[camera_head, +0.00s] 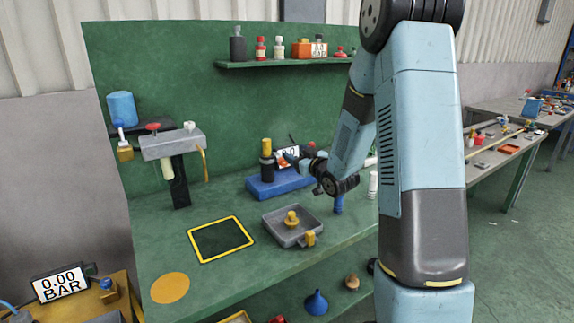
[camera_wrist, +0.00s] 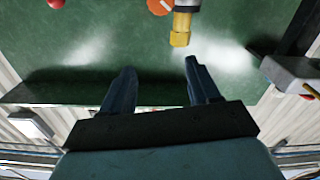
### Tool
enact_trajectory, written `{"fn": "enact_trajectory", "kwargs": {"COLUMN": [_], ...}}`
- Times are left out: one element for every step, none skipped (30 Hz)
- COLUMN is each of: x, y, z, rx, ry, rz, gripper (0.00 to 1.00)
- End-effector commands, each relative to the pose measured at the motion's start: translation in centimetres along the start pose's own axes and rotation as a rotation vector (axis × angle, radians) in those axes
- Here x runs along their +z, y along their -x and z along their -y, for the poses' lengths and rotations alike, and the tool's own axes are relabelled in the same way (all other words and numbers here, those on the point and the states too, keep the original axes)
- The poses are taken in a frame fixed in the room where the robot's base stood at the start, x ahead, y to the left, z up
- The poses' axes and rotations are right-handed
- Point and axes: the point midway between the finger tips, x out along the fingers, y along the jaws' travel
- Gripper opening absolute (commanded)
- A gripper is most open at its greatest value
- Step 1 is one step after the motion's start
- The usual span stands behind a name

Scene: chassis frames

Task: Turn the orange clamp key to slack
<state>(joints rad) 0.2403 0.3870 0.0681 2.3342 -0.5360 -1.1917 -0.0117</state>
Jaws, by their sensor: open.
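In the wrist view an orange rounded part (camera_wrist: 160,5), which looks like the clamp key, is cut off by the top edge. It sits beside a yellow-brass fitting (camera_wrist: 181,30). My gripper (camera_wrist: 160,68) is open and empty, its fingers pointing toward these parts with a gap between. In the head view my gripper (camera_head: 293,157) is at a blue block (camera_head: 281,186) bearing a dark post with a brass top (camera_head: 266,147). A small display (camera_head: 288,153) is partly hidden behind the fingers. The key's angle cannot be told.
A grey tray (camera_head: 273,238) with a brass piece stands in front of the block. A grey fixture with a red knob (camera_head: 152,127) stands at left. A shelf (camera_head: 270,64) of bottles hangs above. The yellow-framed dark square (camera_head: 219,240) is clear.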

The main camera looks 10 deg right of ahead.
Motion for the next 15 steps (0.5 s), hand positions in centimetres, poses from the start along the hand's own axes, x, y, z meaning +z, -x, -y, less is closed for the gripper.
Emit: {"fn": "enact_trajectory", "kwargs": {"x": [0.8, 1.2, 1.8, 2.2, 2.6, 3.2, 3.6, 4.0, 4.6, 4.9, 5.3, 5.9, 6.3, 6.7, 6.5], "y": [0.0, 0.0, 0.0, 0.0, 0.0, 0.0, 0.0, 0.1, 0.1, 0.0, 0.0, 0.1, 0.1, 0.1, -0.7], "z": [0.2, 0.3, 0.4, 0.4, 0.5, 0.6, 0.7, 0.8, 0.9, 1.0, 1.0, 1.1, 1.2, 1.3, 1.3], "rx": [-0.001, 0.000, 0.000, 0.000, 0.000, 0.000, 0.001, 0.001, 0.001, 0.001, 0.001, 0.001, 0.001, 0.001, 0.000], "ry": [-0.002, -0.003, -0.004, -0.003, -0.003, -0.003, -0.004, -0.004, -0.003, -0.003, -0.003, -0.003, -0.003, -0.003, -0.001], "rz": [0.002, 0.004, 0.004, 0.004, 0.004, 0.005, 0.004, 0.004, 0.005, 0.004, 0.004, 0.005, 0.005, 0.004, 0.000], "gripper": [0.61, 0.61, 0.61, 0.61, 0.61, 0.61, 0.61, 0.61, 0.61, 0.61, 0.61, 0.61, 0.61, 0.61, 0.61]}}
